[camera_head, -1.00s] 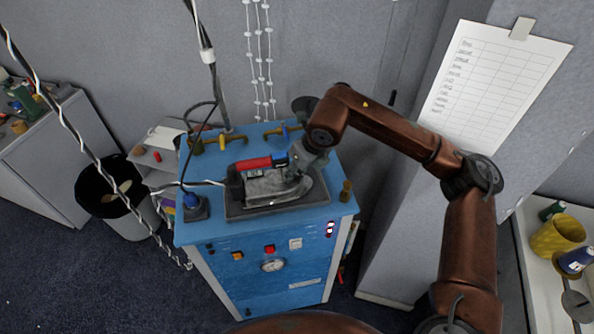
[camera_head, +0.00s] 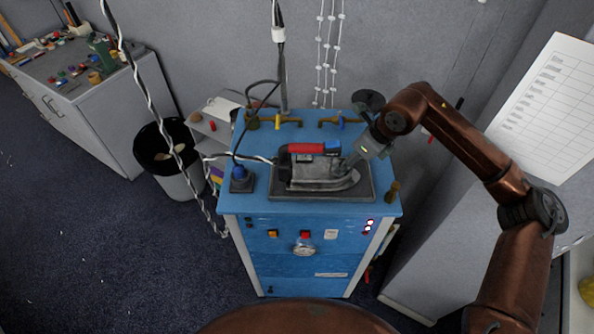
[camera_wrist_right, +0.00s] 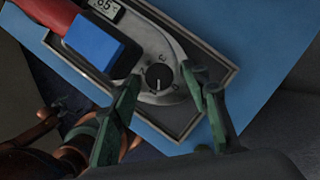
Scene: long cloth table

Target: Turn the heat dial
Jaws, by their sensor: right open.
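A clothes iron (camera_head: 318,182) with a red handle and blue end lies on a dark rest pad on a blue cabinet. In the right wrist view, its black round heat dial (camera_wrist_right: 158,77) sits on the grey body, with numbers around it and a small display reading about 65 °C nearby. My right gripper (camera_head: 352,160) is at the right end of the iron. In the wrist view its two green fingers (camera_wrist_right: 163,82) are open and spread on either side of the dial, with a visible gap to it. My left gripper is not in view.
The blue cabinet (camera_head: 300,235) has buttons and a gauge on its front. Brass valves (camera_head: 278,121) stand at its back edge, and cords run up from it. A black-lined bin (camera_head: 170,150) is to the left. A grey wall panel with a paper sheet (camera_head: 545,100) is at right.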

